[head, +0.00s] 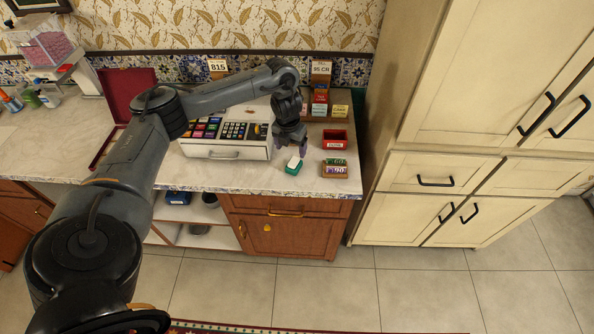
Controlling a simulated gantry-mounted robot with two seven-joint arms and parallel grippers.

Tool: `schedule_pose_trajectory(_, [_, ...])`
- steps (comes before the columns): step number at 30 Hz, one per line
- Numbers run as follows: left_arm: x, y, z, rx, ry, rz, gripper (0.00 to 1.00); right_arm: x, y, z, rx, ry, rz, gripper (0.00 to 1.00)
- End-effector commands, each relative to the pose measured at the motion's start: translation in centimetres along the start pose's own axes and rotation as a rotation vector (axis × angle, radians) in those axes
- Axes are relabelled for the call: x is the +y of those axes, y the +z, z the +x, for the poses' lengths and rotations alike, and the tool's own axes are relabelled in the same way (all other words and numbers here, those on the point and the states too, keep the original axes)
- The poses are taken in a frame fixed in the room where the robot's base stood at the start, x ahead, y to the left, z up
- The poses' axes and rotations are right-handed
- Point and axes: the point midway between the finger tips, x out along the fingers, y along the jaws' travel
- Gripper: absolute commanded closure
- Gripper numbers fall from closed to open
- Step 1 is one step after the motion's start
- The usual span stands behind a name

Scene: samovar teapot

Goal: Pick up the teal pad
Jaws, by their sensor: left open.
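A small teal pad (292,169) lies near the front edge of the counter, with a white patch on its upper side. My left gripper (290,149) points down just above and behind the pad, with its fingers apart. I cannot tell from this view whether the fingertips touch the pad; no grip on it shows. My right gripper is not in view.
A red box (335,140) and a small tray (335,170) stand to the right. Several small boxes are behind. Bare counter (255,178) lies left of the pad.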

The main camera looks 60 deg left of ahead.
Motion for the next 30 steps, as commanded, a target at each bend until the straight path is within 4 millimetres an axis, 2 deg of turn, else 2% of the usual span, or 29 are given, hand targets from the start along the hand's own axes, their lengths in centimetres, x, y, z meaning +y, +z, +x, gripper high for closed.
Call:
schedule_pose_trajectory(3, [-0.4, 0.3, 1.5, -0.009, -0.007, 0.001, 0.21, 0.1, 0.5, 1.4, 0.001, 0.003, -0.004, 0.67])
schedule_pose_trajectory(10, [-0.4, 0.4, 4.4, -0.009, -0.009, 0.001, 0.21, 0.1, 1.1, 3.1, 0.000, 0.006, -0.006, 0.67])
schedule_pose_trajectory(19, [-0.3, 0.5, 5.9, -0.009, -0.008, 0.001, 0.21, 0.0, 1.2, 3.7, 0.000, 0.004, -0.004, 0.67])
schedule_pose_trajectory(30, [0.1, 0.7, 10.0, -0.009, -0.008, 0.001, 0.21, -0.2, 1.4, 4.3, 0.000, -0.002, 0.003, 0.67])
